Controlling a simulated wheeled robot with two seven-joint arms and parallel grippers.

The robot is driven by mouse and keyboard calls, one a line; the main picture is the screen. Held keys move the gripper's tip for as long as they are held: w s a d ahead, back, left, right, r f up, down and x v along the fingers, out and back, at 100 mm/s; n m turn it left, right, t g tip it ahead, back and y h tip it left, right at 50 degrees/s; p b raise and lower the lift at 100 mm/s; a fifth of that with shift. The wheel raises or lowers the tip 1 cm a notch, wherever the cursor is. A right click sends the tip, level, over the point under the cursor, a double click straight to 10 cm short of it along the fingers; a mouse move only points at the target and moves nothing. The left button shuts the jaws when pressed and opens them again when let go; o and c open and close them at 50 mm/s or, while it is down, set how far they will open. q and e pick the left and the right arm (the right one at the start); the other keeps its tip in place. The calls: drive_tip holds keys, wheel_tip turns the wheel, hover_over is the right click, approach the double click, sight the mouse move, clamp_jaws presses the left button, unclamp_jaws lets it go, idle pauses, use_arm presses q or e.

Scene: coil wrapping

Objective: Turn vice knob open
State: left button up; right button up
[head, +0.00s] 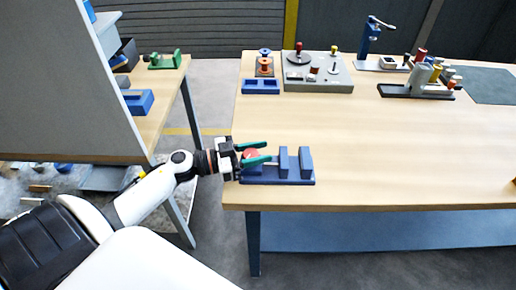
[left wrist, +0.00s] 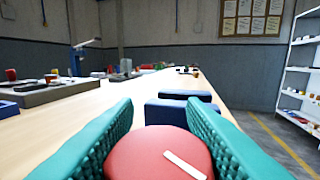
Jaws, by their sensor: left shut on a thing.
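The blue vice (head: 290,181) sits at the left front corner of the wooden table, with two upright blue jaws set apart from each other. Its red round knob (head: 251,155) is on the vice's left end. My left gripper (head: 254,154) has green fingers, one on each side of the knob, and is shut on it. In the left wrist view the red knob (left wrist: 158,153) fills the space between the fingers and shows a white tilted mark. The vice's blue jaws (left wrist: 180,108) show just beyond it. My right gripper is not in view.
The wooden table (head: 400,150) is clear to the right of the vice. Farther back stand a blue tray (head: 261,87), a grey board with parts (head: 318,75), a blue hand press (head: 371,38) and a tool rack (head: 420,88). A grey panel (head: 65,80) stands at left.

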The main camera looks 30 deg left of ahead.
use_arm(q)
drive_tip(key=n+t+y+p, duration=0.1)
drive_tip(key=p, duration=0.1)
drive_tip(key=n+t+y+p, duration=0.1)
drive_tip(key=y+p, duration=0.1)
drive_tip(key=n+t+y+p, duration=0.1)
drive_tip(key=n+y+p, duration=0.1)
drive_tip(key=shift+w+a+r, duration=0.15)
drive_tip(key=shift+a+r, duration=0.05)
drive_tip(key=shift+r, duration=0.1)
drive_tip(key=shift+f+n+t+y+p, duration=0.1)
drive_tip(key=shift+n+t+y+p, duration=0.4)
drive_tip(key=shift+y, duration=0.3)
drive_tip(key=shift+a+n+y, duration=0.1)
drive_tip(key=shift+n+y, duration=0.3)
drive_tip(key=shift+y, duration=0.2)
drive_tip(key=n+y, duration=0.1)
drive_tip(key=y, duration=0.1)
drive_tip(key=shift+w+a+f+n+t+y, duration=0.1)
drive_tip(key=shift+a+f+n+t+y, duration=0.1)
drive_tip(key=shift+n+t+y, duration=0.15)
drive_tip(key=shift+a+n+y, duration=0.2)
drive_tip(key=shift+n+y, duration=1.15)
drive_tip(key=shift+y, duration=0.8)
drive_tip(key=o, duration=1)
